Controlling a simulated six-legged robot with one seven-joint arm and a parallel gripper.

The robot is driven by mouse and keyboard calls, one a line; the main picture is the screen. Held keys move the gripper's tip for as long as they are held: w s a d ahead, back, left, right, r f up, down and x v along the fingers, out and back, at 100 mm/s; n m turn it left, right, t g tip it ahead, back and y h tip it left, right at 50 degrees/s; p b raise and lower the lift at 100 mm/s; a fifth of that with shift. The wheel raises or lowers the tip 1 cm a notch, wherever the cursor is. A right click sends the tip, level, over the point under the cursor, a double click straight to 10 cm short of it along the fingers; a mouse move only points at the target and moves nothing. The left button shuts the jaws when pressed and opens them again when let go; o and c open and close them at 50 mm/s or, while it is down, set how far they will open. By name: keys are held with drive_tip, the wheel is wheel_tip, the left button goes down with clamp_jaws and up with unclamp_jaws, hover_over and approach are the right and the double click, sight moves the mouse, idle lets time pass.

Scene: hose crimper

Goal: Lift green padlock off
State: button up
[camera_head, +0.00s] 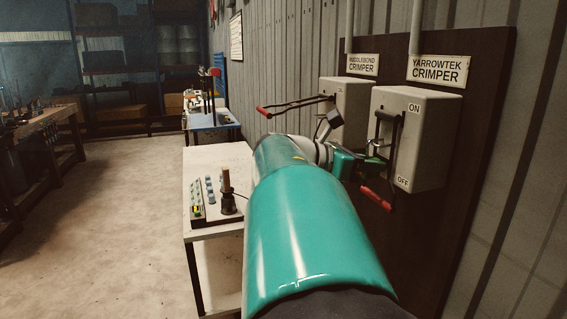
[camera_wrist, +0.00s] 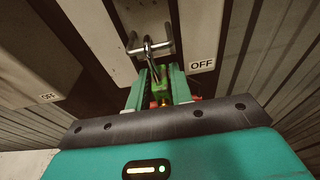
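The green padlock (camera_wrist: 159,84) shows in the wrist view between the two green fingers of my gripper (camera_wrist: 160,88). The fingers appear closed against its sides. Its grey shackle (camera_wrist: 150,50) reaches up to a metal bracket on the switch box and appears to pass through it. In the head view the padlock (camera_head: 375,167) is at the front of the Yarrowtek crimper box (camera_head: 423,120), beside my gripper (camera_head: 358,166). The box's lever (camera_head: 377,199) has its red handle pointing down, near the OFF label. My fingers partly hide the padlock body.
The other crimper box (camera_head: 352,100) is just left of it, its red-handled lever (camera_head: 285,106) sticking out left. Both boxes are on a dark wall board (camera_head: 480,110). A white table (camera_head: 215,165) with a button panel (camera_head: 203,200) stands below left. Open floor lies farther left.

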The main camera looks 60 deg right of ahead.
clamp_jaws()
drive_tip(key=shift+r, duration=0.1)
drive_tip(key=shift+r, duration=0.5)
drive_tip(key=shift+w+a+r, duration=0.15)
drive_tip(key=shift+w+r, duration=0.05)
drive_tip(key=f+v, duration=0.1)
drive_tip(key=v, duration=0.7)
drive_tip(key=f+v, duration=0.2)
drive_tip(key=v, duration=0.7)
drive_tip(key=shift+w+a, duration=0.3)
drive_tip(key=shift+r, duration=0.15)
